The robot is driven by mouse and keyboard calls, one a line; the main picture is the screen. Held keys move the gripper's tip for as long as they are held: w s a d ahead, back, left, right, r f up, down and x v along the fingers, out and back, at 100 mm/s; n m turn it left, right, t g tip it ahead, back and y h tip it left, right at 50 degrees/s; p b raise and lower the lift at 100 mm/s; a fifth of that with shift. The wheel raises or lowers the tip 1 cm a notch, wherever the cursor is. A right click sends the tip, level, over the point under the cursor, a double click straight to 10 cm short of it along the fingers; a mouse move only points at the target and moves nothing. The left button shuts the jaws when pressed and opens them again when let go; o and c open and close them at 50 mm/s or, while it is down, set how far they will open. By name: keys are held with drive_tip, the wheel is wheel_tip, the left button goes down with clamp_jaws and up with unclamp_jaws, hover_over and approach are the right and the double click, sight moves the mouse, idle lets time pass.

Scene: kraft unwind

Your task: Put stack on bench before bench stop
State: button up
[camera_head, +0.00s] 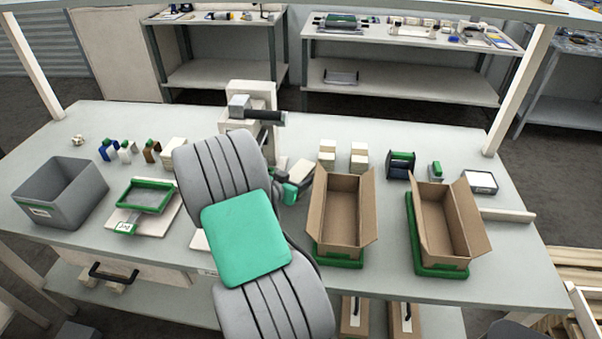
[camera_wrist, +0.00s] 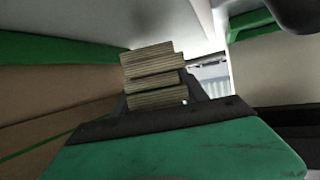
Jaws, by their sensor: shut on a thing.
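A stack (camera_wrist: 152,76) of tan, paper-like layers shows in the wrist view, just beyond the dark edge and green face of my gripper (camera_head: 298,173). My gripper is shut on this stack. The gripper is over the middle of the bench (camera_head: 400,310), just left of an open carton (camera_head: 342,210). A pale bar (camera_head: 507,215) lies at the right of the bench; I cannot tell whether it is the bench stop.
A second open carton (camera_head: 447,225) stands at the right. Two small stacks (camera_head: 327,153) (camera_head: 359,157) are behind the left carton. A grey bin (camera_head: 60,193) and a green-framed tray (camera_head: 146,196) are at the left. A pale upright with a black roller (camera_head: 264,114) stands behind my arm.

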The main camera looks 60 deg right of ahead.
sight(305, 177)
drive_tip(key=d, duration=0.5)
drive_tip(key=shift+p, duration=0.4)
wheel_tip(305, 177, down, 4)
drive_tip(key=shift+w+d+r+p, duration=0.1)
drive_tip(key=shift+r+p, duration=0.15)
drive_tip(key=shift+p, duration=0.2)
drive_tip(key=o, duration=1.1)
drive_tip(key=shift+c, duration=0.2)
drive_tip(key=shift+o, duration=0.7)
